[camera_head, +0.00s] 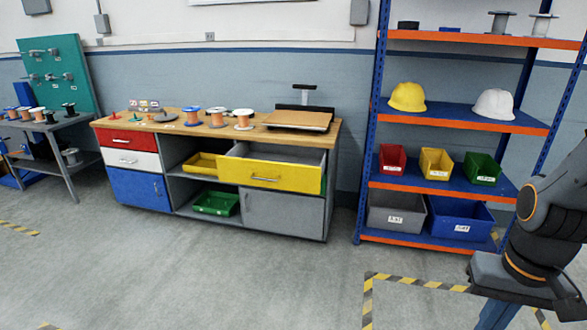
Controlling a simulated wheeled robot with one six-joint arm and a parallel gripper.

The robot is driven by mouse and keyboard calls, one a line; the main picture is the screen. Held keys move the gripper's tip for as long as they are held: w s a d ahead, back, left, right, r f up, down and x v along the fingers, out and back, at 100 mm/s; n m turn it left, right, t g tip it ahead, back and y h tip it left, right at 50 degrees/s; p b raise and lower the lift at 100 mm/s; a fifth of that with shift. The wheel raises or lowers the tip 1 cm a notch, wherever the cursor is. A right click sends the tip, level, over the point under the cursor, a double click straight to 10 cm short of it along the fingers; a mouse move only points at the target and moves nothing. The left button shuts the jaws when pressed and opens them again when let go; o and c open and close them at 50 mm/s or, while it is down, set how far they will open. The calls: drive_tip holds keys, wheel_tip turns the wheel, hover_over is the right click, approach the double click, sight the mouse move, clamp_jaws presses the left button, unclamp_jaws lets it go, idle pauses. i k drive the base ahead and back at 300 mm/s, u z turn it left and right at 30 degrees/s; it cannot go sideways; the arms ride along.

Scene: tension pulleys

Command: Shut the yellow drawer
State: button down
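The yellow drawer (268,176) is pulled open in the workbench cabinet (290,215), on its right side under the wooden top. Part of my dark arm shows at the right edge of the head view, well apart from the drawer. My gripper is not in view.
A blue and orange shelf rack (455,190) stands right of the bench, holding helmets and bins. A grey table (62,130) with spools stands at the left. The grey floor (210,270) before the bench is clear. Yellow-black tape (415,284) marks the floor at right.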

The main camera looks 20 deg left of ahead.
sight(300, 169)
drive_tip(key=u, duration=0.6)
drive_tip(key=i, duration=1.25)
drive_tip(key=u, duration=0.8)
